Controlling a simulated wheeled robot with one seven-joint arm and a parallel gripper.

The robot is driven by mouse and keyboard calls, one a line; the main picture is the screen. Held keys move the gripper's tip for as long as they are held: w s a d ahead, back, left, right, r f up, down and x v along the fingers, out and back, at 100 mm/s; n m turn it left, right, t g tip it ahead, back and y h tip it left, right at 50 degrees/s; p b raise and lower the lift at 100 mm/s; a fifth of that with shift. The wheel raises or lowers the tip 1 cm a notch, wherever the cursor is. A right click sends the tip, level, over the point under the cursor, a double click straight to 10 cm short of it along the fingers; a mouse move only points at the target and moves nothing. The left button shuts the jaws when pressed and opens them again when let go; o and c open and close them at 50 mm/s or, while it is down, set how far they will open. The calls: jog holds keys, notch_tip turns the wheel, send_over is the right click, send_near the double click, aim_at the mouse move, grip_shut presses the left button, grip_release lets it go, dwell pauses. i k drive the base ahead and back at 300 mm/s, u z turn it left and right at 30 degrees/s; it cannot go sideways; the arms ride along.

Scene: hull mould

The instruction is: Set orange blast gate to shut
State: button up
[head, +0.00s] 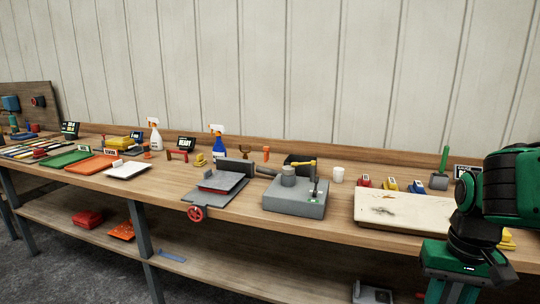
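A small upright orange piece (266,153) stands at the back of the bench against the wall, right of the blue spray bottle. It may be the orange blast gate, but it is too small to tell, and I cannot read its setting. Another small orange item (147,151) stands below the white spray bottle, further left. My gripper (452,292) is at the lower right, pointing down in front of the bench, far from both orange items. Its fingertips are cut off by the bottom edge, so its opening is hidden.
A grey machine with a yellow lever (295,198), a grey vise-like fixture with a red handwheel (215,190) and a stained pale board (402,212) occupy the bench front. Spray bottles (218,146) and small coloured blocks (390,184) stand behind. Coloured trays (64,159) lie left.

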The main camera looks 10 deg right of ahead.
aim_at(267, 150)
jog(key=z, duration=0.3)
jog(key=k, duration=0.15)
jog(key=u, duration=0.7)
jog(key=i, duration=1.2)
jog(key=z, duration=0.1)
